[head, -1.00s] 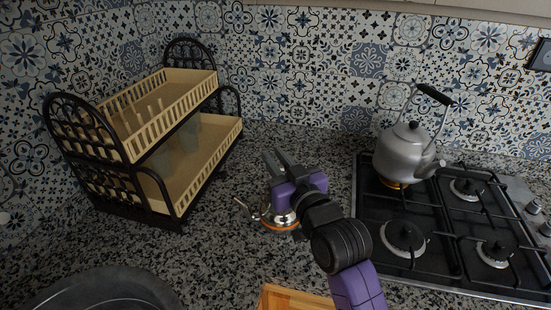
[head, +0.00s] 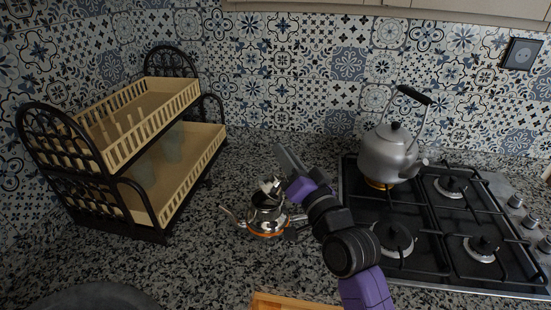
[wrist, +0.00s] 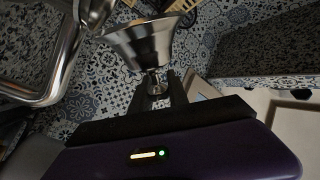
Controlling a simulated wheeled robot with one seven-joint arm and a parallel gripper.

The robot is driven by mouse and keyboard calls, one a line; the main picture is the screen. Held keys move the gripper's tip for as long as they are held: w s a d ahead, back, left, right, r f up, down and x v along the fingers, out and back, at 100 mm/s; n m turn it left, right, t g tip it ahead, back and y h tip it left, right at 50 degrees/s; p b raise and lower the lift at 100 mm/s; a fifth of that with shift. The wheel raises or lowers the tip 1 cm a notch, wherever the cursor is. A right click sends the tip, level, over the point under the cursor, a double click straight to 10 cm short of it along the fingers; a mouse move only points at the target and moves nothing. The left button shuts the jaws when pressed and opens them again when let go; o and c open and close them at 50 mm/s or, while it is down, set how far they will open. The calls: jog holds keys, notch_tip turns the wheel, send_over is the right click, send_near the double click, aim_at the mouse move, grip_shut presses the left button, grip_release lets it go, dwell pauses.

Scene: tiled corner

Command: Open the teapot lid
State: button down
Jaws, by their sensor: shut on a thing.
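The small shiny metal teapot (head: 266,219) stands upright on the speckled counter, its spout to the left and an orange band round its base. Its lid (head: 269,186) is lifted and tilted above the dark opening. My gripper (head: 279,178) is shut on the lid's knob. In the wrist view the flared lid (wrist: 142,42) fills the top middle, with its knob between my fingertips (wrist: 155,92). My gripper partly hides the lid in the head view.
A grey kettle (head: 388,153) stands on the black gas hob (head: 425,225) to the right. A two-tier dish rack (head: 185,190) stands at the left. A wooden board edge (head: 290,302) and a dark round pan (head: 90,297) are at the front. Counter left of the teapot is clear.

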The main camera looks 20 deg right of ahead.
jog(key=s+d+f+m+h+p, duration=0.1)
jog(key=d+f+m+h+p, duration=0.2)
jog(key=m, duration=0.8)
jog(key=shift+d+f+t+h, duration=0.2)
jog(key=shift+d+t+h, duration=0.1)
jog(key=shift+d, duration=1.1)
jog(key=c, duration=1.3)
grip_release()
jog(key=shift+o, duration=0.2)
jog(key=shift+s, duration=0.1)
jog(key=b+v, duration=0.1)
jog(key=v, duration=0.6)
jog(key=shift+s+f, duration=0.15)
jog(key=shift+s, duration=0.2)
